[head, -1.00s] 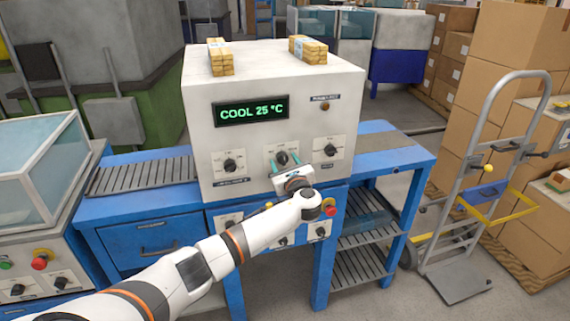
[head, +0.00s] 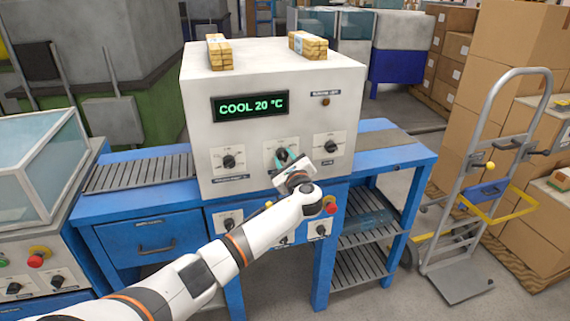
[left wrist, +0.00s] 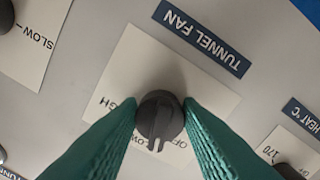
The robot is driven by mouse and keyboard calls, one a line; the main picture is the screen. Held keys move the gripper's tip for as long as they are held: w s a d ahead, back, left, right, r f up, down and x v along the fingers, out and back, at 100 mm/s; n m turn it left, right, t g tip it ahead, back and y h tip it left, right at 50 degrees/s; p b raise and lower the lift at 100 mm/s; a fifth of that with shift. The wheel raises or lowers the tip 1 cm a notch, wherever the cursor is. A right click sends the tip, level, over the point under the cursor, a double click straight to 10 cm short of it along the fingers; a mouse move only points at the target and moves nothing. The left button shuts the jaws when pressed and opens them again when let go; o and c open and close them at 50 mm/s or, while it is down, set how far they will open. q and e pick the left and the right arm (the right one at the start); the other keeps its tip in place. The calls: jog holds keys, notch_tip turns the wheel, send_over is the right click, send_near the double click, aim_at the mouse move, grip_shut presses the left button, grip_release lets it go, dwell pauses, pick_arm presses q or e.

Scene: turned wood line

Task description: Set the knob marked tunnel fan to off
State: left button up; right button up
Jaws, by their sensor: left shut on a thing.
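The knob marked tunnel fan is a dark round knob (left wrist: 160,118) on a white plate (left wrist: 140,65), under a dark label reading TUNNEL FAN (left wrist: 202,37), upside down in the left wrist view. My left gripper (left wrist: 160,112) is shut on it, one green finger on each side. The knob's ridge and pale line point towards the bottom of the left wrist view. HIGH shows partly at the plate's left and OFF at the lower right; the fingers hide part of the lettering. In the head view the gripper (head: 287,160) covers much of the middle knob.
The white machine box (head: 205,90) has a display (head: 251,106) reading COOL 20 °C. Other knobs sit close by at left (head: 229,161) and right (head: 331,146). Wooden bundles lie on top. A hand truck (head: 490,175) and cartons stand at the right.

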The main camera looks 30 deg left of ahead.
pick_arm(q)
jog(key=n+b, duration=0.2)
jog(key=n, duration=0.1)
jog(key=n+b, duration=0.1)
jog(key=shift+d+f+n, duration=0.1)
jog(key=shift+f+n, duration=0.15)
jog(key=shift+n, duration=0.05)
jog(key=shift+r+n+b, duration=0.2)
jog(key=shift+n+b, duration=1)
jog(key=shift+n, duration=0.6)
jog(key=o, duration=1)
jog(key=shift+r, duration=0.1)
jog(key=b+v, duration=0.1)
jog(key=v, duration=1.1)
